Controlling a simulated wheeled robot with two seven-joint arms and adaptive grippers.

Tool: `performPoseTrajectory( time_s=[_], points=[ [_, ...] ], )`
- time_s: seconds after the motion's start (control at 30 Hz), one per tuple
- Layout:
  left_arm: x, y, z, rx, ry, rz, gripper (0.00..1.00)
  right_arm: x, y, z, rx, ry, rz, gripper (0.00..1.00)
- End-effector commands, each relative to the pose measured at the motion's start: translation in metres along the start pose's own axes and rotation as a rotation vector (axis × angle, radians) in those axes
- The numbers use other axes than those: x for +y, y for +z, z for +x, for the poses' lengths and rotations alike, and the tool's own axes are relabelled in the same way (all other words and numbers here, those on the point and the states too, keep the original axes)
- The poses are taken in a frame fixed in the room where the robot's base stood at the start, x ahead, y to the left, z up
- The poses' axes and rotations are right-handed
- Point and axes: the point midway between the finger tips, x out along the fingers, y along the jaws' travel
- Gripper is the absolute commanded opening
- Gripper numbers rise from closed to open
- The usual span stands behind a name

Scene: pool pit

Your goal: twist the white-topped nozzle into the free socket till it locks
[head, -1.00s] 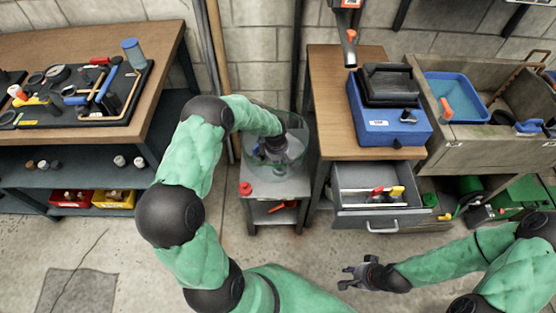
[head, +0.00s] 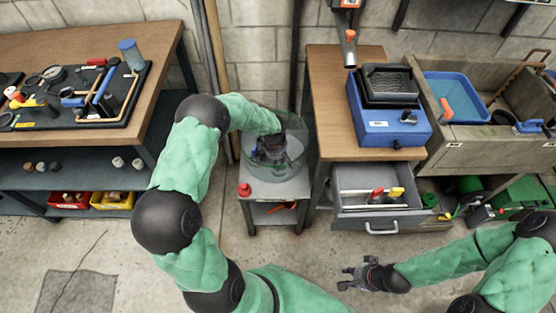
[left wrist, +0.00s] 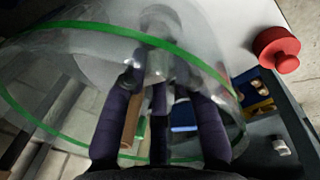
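My left gripper (head: 270,152) reaches down into a clear bowl (head: 297,170) on a small grey stand (head: 282,190). In the left wrist view, the dark fingers of my left gripper (left wrist: 156,68) come together around a pale, blurred piece (left wrist: 158,66). The bowl's clear wall and green rim (left wrist: 75,29) lie across that view. I cannot tell whether the pale piece is the nozzle's white top or whether the fingers grip it. The socket cannot be made out. My right gripper (head: 350,277) is empty above the floor, its fingers apart.
A red knob-like piece (head: 244,189) sits at the stand's left front corner. A workbench (head: 150,100) with a tool tray is on the left. On the right are a table with a blue case (head: 390,130), an open drawer (head: 360,213) and a sink (head: 470,140).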

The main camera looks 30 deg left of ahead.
Motion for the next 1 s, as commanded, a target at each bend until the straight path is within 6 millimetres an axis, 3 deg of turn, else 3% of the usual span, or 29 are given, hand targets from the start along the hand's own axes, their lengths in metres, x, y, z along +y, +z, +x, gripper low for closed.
performPoseTrajectory(
  time_s=[0.3, 0.5, 1.0],
  points=[
    [0.002, 0.001, -0.066, -0.001, 0.001, -0.002, 0.43, 0.0, 0.0, -0.001, 0.0, 0.0, 0.0, 0.3],
    [0.004, 0.001, -0.093, 0.0, 0.004, -0.001, 0.43, 0.0, 0.0, -0.001, 0.0, 0.0, 0.0, 0.3],
    [0.004, -0.001, -0.103, 0.001, 0.006, -0.001, 0.43, 0.0, 0.0, -0.001, 0.0, 0.0, 0.0, 0.3]
  ],
)
